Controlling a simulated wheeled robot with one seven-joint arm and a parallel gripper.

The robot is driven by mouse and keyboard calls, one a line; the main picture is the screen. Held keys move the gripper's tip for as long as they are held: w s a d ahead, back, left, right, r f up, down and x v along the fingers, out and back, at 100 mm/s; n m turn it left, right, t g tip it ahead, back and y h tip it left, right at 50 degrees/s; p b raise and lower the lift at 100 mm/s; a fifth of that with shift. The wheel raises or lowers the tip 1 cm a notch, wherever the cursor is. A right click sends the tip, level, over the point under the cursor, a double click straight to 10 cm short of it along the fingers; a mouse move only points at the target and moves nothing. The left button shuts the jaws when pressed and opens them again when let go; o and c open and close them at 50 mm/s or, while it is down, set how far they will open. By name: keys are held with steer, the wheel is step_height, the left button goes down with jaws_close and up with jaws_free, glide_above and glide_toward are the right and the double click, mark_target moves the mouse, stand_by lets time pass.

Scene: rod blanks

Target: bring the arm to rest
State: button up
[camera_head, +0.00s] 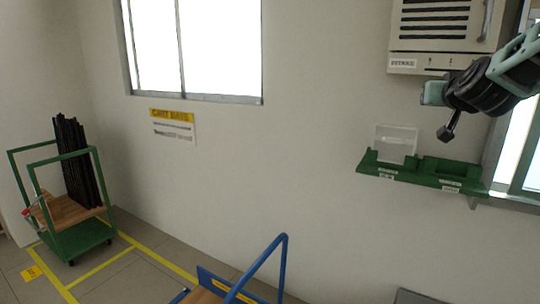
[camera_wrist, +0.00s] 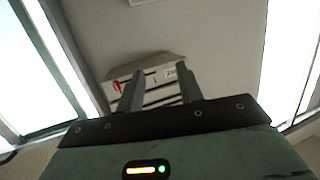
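My arm (camera_head: 490,85) reaches in from the upper right of the head view, in front of the wall near the vented cabinet. In the wrist view my gripper (camera_wrist: 159,72) has its two dark fingers apart, with nothing between them. The fingers show in front of a pale, slatted box (camera_wrist: 150,92), and the view does not show how far off it is. In the head view the fingers are not clear.
A green wall shelf (camera_head: 420,173) with a clear bin (camera_head: 396,143) is below my arm. The vented cabinet (camera_head: 440,25) hangs above. A green cart (camera_head: 78,240) with dark rods (camera_head: 78,165) stands left; a blue-handled cart (camera_head: 283,262) is at lower middle.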

steer(key=s+a+f+n+g+y+b, duration=0.1)
steer(key=s+a+f+n+g+y, duration=0.15)
steer(key=a+f, duration=0.4)
steer(key=s+a+f+n+g+y, duration=0.1)
steer(key=s+a+f+y, duration=0.2)
steer(key=a, duration=0.7)
steer(key=s+a+f+n+g+y+b, duration=0.25)
steer(key=s+a+f+n+g, duration=0.2)
steer(key=s+a+f, duration=0.65)
steer(key=s+f+n+g+h, duration=0.1)
steer(key=s+f+g, duration=0.2)
steer(key=s, duration=0.8)
steer(key=s+f+n+g+h+b, duration=0.1)
steer(key=s+f+n+g, duration=0.1)
steer(key=s+f+g, duration=0.2)
steer(key=s+a+f, duration=0.1)
steer(key=s+f, duration=0.2)
steer(key=s, duration=0.4)
steer(key=shift+f+h, duration=0.4)
